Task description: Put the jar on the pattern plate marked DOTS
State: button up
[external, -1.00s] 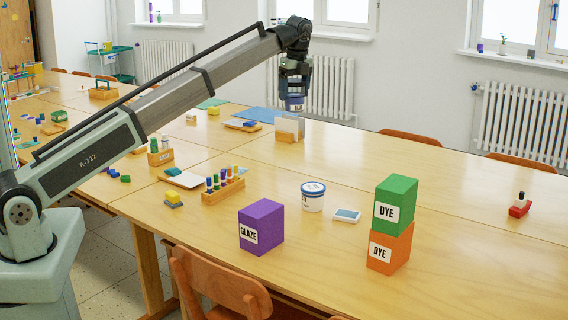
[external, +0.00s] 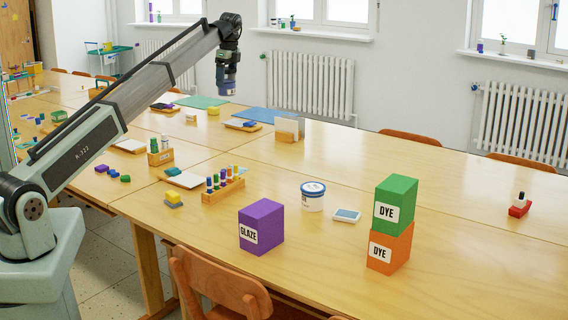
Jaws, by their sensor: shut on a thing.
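My gripper (external: 227,78) is high over the far left part of the table. It is shut on a small blue jar (external: 228,89), which hangs upright below it, clear of the table. Its label is too small to read. Several flat plates or boards lie on the table: one at the far left (external: 165,107), one near the blue mat (external: 242,125), a pale one at left (external: 130,147) and one at the middle left (external: 186,180). I cannot read any marking, so I cannot tell which is DOTS.
A card holder (external: 289,129), a wooden rack of bottles (external: 223,189), a white tub (external: 313,197), a purple GLAZE box (external: 262,226) and stacked green (external: 395,205) and orange (external: 390,249) DYE boxes stand on the table. The right half is mostly clear.

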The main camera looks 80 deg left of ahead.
notch_tip(320, 180, down, 28)
jog(key=shift+w+d+r, duration=0.1)
jog(key=shift+w+d, duration=0.05)
dwell(0.6)
jog(key=shift+f, duration=0.6)
jog(key=o, duration=1.2)
jog(key=shift+c, duration=0.2)
notch_tip(320, 180, up, 13)
jog(key=w, duration=0.1)
jog(key=shift+d, duration=0.4)
jog(key=shift+w, duration=0.1)
